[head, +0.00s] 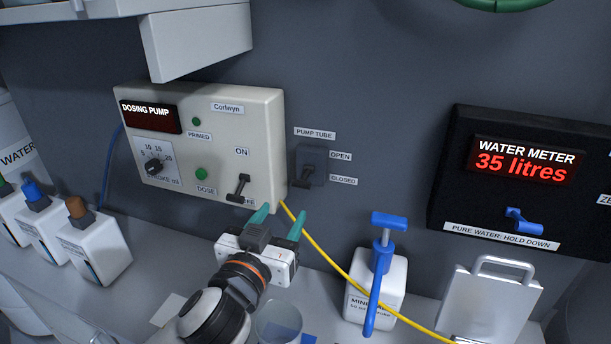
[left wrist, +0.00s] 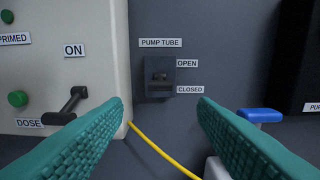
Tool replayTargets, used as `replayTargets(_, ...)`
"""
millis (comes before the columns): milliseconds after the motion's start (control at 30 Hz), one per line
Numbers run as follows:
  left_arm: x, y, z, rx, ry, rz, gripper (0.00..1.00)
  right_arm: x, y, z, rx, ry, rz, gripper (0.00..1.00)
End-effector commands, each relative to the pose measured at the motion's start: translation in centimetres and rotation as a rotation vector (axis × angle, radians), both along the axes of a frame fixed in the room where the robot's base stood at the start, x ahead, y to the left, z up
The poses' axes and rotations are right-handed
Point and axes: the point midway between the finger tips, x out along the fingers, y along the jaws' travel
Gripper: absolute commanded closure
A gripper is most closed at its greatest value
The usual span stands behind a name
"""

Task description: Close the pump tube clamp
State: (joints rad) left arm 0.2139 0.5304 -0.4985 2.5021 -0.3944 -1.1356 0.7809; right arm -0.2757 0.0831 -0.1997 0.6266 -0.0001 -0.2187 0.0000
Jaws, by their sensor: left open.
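The pump tube clamp (head: 310,168) is a small dark plate with a short dark lever on the grey wall, right of the dosing pump. OPEN and CLOSED labels sit at its upper and lower right. The lever juts out and slants downward in the head view; in the left wrist view the clamp (left wrist: 160,77) faces me nearly end-on, and I cannot tell its setting surely. My left gripper (head: 279,220) is open and empty, below and in front of the clamp, apart from it. In the left wrist view its teal fingers (left wrist: 163,106) frame the space below the clamp.
The dosing pump (head: 262,118), its display dark, has an ON/OFF lever (head: 239,187) close left of my gripper. A yellow tube (head: 325,249) runs below the clamp. A white bottle with a blue pump top (head: 388,222) and the water meter (head: 450,160) stand right.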

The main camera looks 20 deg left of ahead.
Motion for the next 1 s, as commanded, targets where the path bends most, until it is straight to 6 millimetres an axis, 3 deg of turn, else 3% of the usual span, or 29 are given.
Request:
replayTargets(233,2.8,-0.1,-0.5,0.001,-0.003,0.002,0.47,-3.7,-0.1,-2.7,-0.003,0.053,0.000,0.47)
replayTargets(300,4.5,-0.1,0.2,0.004,0.004,0.003,0.47,-4.1,-0.1,-1.3,-0.004,0.061,0.000,0.47)
replayTargets(433,7.3,-0.2,0.2,0.003,0.004,0.003,0.47,-3.7,-0.1,-0.5,-0.004,0.053,0.000,0.47)
replayTargets(633,10.3,-0.3,0.0,0.002,0.004,0.002,0.47,-1.5,0.2,0.4,0.002,0.019,-0.001,0.47)
replayTargets(1000,11.7,-0.4,-0.2,0.001,0.005,0.000,0.47,-2.1,0.4,0.5,0.005,0.029,-0.001,0.47)
